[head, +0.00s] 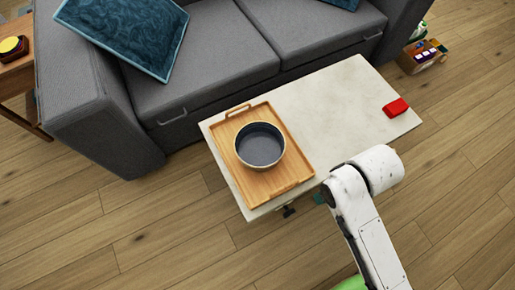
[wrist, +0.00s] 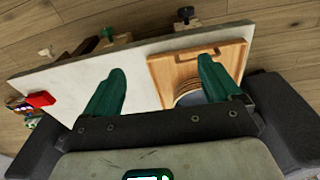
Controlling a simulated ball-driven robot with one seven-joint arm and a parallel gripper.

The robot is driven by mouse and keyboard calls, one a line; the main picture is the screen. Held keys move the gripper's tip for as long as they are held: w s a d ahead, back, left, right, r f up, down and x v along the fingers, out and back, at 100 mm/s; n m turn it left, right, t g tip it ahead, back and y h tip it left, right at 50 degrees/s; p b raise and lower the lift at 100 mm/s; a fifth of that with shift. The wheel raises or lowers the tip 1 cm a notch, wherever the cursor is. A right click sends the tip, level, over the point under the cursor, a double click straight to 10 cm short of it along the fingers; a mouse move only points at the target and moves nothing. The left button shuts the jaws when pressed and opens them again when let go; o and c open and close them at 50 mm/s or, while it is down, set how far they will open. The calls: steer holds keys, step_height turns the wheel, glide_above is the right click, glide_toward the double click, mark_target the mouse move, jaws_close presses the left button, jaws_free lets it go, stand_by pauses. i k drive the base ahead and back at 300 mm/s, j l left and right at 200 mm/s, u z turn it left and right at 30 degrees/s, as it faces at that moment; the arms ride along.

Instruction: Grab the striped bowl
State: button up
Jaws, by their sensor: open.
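The bowl (head: 261,146) stands upright on a wooden tray (head: 291,187) at the left end of a pale table. It has a light rim and a dark grey inside; stripes are not clear in the head view. In the wrist view the bowl (wrist: 187,98) is partly hidden behind the right finger, and its outer side seems banded. My gripper (wrist: 160,70) is open with green fingers apart and nothing between them but a view of the table and the tray's edge. In the head view my arm hides most of the gripper, right of the tray.
The pale table (head: 340,110) has a red object (head: 396,107) at its right end and bare space between. A grey sofa (head: 215,60) stands close behind it. A box of small things (head: 422,55) is on the floor at the right. Wooden floor lies open in front.

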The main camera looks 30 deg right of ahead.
mark_target(260, 146)
steer(key=i+j+u, duration=0.45)
steer(key=i+j, duration=0.25)
steer(key=j, duration=0.15)
